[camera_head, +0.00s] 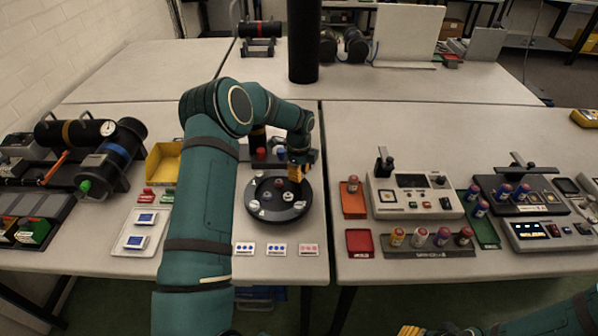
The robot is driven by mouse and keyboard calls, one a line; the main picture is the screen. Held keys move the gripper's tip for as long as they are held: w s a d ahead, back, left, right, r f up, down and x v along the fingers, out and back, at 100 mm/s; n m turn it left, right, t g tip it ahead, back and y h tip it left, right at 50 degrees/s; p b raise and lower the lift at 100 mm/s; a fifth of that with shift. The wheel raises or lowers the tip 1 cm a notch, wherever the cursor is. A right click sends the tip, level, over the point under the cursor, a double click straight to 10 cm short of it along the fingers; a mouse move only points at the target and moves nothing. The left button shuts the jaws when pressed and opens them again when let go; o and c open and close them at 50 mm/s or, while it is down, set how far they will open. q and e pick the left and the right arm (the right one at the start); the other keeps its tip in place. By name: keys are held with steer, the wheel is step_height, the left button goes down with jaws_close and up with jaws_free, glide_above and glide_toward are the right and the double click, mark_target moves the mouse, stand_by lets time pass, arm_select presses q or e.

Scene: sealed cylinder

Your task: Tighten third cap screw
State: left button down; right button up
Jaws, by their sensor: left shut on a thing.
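A round black cap (279,213) lies on the table in front of me, with several small silver and dark cap screws on it. My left gripper (299,172) reaches in from above and is at the cap's back right edge. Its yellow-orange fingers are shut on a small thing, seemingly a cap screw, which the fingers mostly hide. I cannot tell how far that screw is seated. My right gripper (422,331) is only partly in view at the bottom edge, below the right table; its jaws cannot be judged.
Red and blue knobs stand behind the cap. A yellow bin (163,163) and a white tray (138,231) are left of my arm. Three label cards (276,249) lie in front. Instruments and a battery rack (428,252) fill the right table. A black column (302,40) rises behind.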

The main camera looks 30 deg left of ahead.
arm_select(q)
steer(key=shift+w+r+m, duration=0.1)
steer(key=shift+r+m, duration=0.1)
steer(key=shift+m, duration=0.4)
steer(key=shift+a, duration=0.1)
steer(key=c, duration=1)
jaws_free()
steer(key=shift+o, duration=1.4)
steer(key=shift+f, duration=0.1)
step_height(320, 180, up, 12)
